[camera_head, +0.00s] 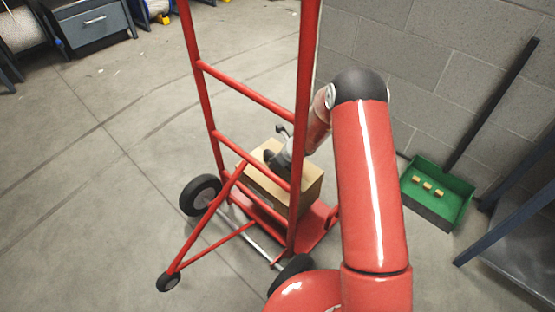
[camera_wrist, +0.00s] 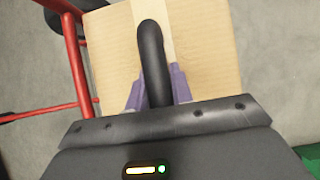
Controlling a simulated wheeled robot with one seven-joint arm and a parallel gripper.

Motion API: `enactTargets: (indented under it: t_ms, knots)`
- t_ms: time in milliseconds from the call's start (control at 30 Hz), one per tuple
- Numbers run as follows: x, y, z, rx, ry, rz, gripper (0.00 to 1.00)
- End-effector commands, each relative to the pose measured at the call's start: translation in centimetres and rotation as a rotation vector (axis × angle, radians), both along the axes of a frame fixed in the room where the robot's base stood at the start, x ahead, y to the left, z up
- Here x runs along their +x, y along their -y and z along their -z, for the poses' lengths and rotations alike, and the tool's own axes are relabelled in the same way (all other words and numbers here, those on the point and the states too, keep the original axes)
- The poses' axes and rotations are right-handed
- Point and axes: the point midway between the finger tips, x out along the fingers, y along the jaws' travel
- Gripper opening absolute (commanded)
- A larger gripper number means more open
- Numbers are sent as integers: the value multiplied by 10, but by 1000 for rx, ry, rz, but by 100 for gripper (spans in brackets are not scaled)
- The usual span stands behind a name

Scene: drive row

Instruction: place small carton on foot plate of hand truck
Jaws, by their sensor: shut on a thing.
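The small carton (camera_head: 302,186) is a tan cardboard box with a pale tape strip. In the head view it is at the bottom of the red hand truck (camera_head: 258,98), behind its bars, over the foot plate (camera_head: 315,228). I cannot tell whether its underside touches the plate. In the wrist view the carton (camera_wrist: 212,50) fills the middle top. My gripper (camera_wrist: 155,90), with purplish fingers, is shut on the carton from above. In the head view my gripper (camera_head: 276,158) is partly hidden by the truck's bars.
A green dustpan (camera_head: 437,190) with small tan blocks lies by the grey block wall at right. A dark-legged table (camera_head: 520,265) stands at lower right. A grey drawer unit (camera_head: 92,22) stands at far upper left. The floor left of the truck is clear.

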Motion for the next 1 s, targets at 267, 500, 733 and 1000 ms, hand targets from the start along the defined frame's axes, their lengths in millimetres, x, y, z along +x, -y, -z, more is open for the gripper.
enactTargets:
  t_ms: [267, 500, 733, 1000]
  knots:
    - [2, -1, 42, 2, 5, -1, 0]
    - [2, -1, 50, 2, 5, -2, 0]
    - [1, 0, 79, 2, 4, -1, 0]
    - [2, 0, 87, 1, 6, -1, 0]
